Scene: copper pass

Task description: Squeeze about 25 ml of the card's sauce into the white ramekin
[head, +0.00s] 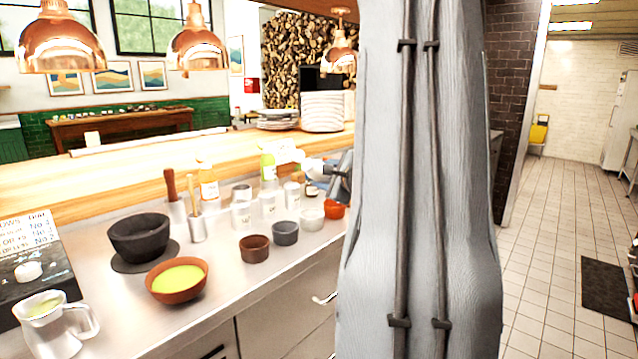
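A small white ramekin (311,215) stands on the steel counter, in a row of small bowls just left of my arm. Several pale bottles with small labels stand behind the bowls: one at the left (241,215), one in the middle (268,205) and one at the right (292,194). Their labels are too small to read. A card (26,233) with partly legible lines and "No." entries stands at the far left. My gripper (335,175) is mostly hidden behind my arm, near the bottles and ramekin. Its fingers and anything in them cannot be made out.
A brown bowl (254,248), a dark grey bowl (285,233) and an orange bowl (334,209) flank the ramekin. A terracotta bowl of green sauce (178,281), a black mortar (139,238) and a white jug (55,325) stand left. Copper lamps (60,45) hang above the wooden ledge (130,180).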

